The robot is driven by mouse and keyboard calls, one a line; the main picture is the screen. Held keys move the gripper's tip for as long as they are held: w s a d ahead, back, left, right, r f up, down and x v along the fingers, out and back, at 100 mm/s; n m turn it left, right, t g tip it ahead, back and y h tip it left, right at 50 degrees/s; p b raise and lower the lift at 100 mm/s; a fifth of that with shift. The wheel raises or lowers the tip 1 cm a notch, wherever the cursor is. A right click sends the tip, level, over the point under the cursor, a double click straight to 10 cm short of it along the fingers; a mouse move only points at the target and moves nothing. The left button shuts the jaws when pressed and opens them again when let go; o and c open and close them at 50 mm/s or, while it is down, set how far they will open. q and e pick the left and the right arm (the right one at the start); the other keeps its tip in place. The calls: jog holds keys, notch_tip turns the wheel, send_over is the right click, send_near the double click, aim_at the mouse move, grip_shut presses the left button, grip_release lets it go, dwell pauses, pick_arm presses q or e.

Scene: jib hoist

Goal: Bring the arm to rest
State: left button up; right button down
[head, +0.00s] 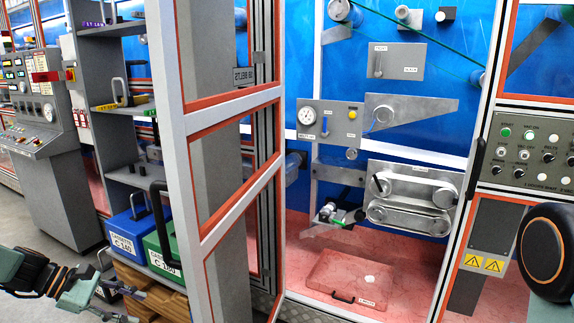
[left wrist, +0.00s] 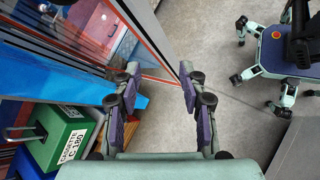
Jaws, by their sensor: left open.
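My left arm comes in at the lower left of the head view. Its gripper (head: 118,292) hangs low beside the shelf unit, near the wooden blocks at its foot. In the left wrist view the two purple-padded fingers (left wrist: 160,78) stand well apart. Only grey floor and the foot of a framed panel show between them, so the gripper is open and empty. My right gripper is in neither view.
A grey shelf unit (head: 122,30) holds a blue case (head: 125,235) and a green case, which also shows in the left wrist view (left wrist: 62,138). An open framed door (head: 185,150) stands right of it. Grey floor (left wrist: 215,60) lies clear beyond the fingers, with my legged base at upper right.

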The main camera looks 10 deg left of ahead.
pick_arm(q)
jog(key=s+d+f+m+g+y+b, duration=0.1)
jog(key=s+d+f+m+y+b, duration=0.2)
jog(key=f, duration=0.6)
jog(key=s+d+f+m+g+y+b, duration=0.1)
jog(key=s+d+f+m+g+y, duration=0.25)
jog(key=f, duration=0.55)
jog(key=s+d+f+m+b, duration=0.3)
jog(key=s+d+f+m, duration=0.1)
jog(key=s, duration=0.4)
jog(key=s+d+f+m+y+b, duration=0.1)
jog(key=s+d+f+m+b, duration=0.3)
jog(key=s, duration=0.3)
jog(key=s+d+f+m+y+b, duration=0.1)
jog(key=s+d+f+m+b, duration=0.2)
jog(key=s+d, duration=0.3)
jog(key=s+f+m, duration=0.1)
jog(key=s, duration=0.1)
jog(key=shift+s+b, duration=0.3)
jog(key=shift+b, duration=0.05)
jog(key=shift+d+f+g+y, duration=0.1)
jog(key=shift+g+y, duration=0.15)
jog(key=shift+c, duration=0.5)
jog(key=shift+s+d, duration=0.1)
jog(key=shift+d, duration=0.05)
